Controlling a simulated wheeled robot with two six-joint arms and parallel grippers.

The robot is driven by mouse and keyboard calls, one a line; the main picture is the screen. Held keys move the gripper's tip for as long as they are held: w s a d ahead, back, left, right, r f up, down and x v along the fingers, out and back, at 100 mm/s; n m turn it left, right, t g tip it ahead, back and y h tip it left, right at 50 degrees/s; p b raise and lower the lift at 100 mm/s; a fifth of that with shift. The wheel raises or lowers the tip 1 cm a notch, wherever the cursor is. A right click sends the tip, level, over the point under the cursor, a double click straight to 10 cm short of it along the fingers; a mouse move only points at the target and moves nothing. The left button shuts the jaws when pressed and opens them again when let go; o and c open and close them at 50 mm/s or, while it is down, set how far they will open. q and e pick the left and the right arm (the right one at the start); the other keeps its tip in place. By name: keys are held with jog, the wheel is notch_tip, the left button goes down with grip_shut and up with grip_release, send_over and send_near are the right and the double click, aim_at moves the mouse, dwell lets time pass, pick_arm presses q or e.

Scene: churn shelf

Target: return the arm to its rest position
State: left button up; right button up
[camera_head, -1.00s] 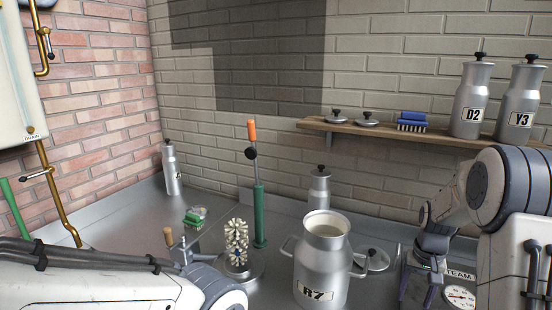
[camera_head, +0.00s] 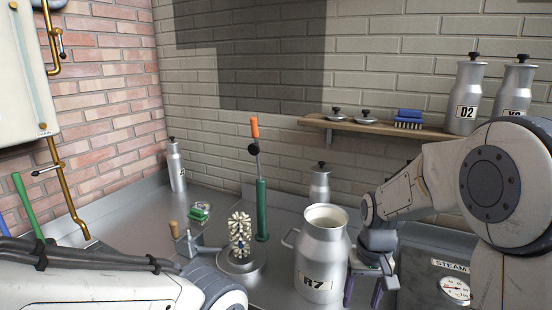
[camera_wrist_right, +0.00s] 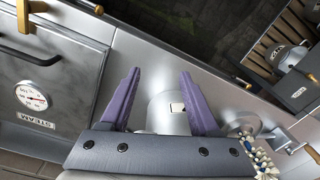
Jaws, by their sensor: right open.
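My right gripper (camera_head: 363,292) points down just right of the open metal churn marked R7 (camera_head: 321,255). Its purple fingers are apart with nothing between them in the head view; I cannot tell whether they touch the churn. In the right wrist view the open gripper (camera_wrist_right: 159,82) shows both purple fingers, with a grey metal cylinder (camera_wrist_right: 166,118) beyond and between them. My right arm reaches in from the right edge. My left arm lies across the lower left, and its gripper is out of view.
A wooden shelf (camera_head: 345,127) holds two lids, a blue brush (camera_head: 408,118) and churns marked D2 (camera_head: 467,100) and another.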

jog(key=s+a+r+n, duration=0.1)
jog(key=s+a+n, duration=0.3)
jog(key=s+a, duration=0.3)
jog(key=s+a+r+n, duration=0.2)
jog(key=s+a+n, duration=0.2)
jog(key=s, duration=1)
jog(key=a, duration=0.2)
jog(key=shift+s+a+y, duration=0.4)
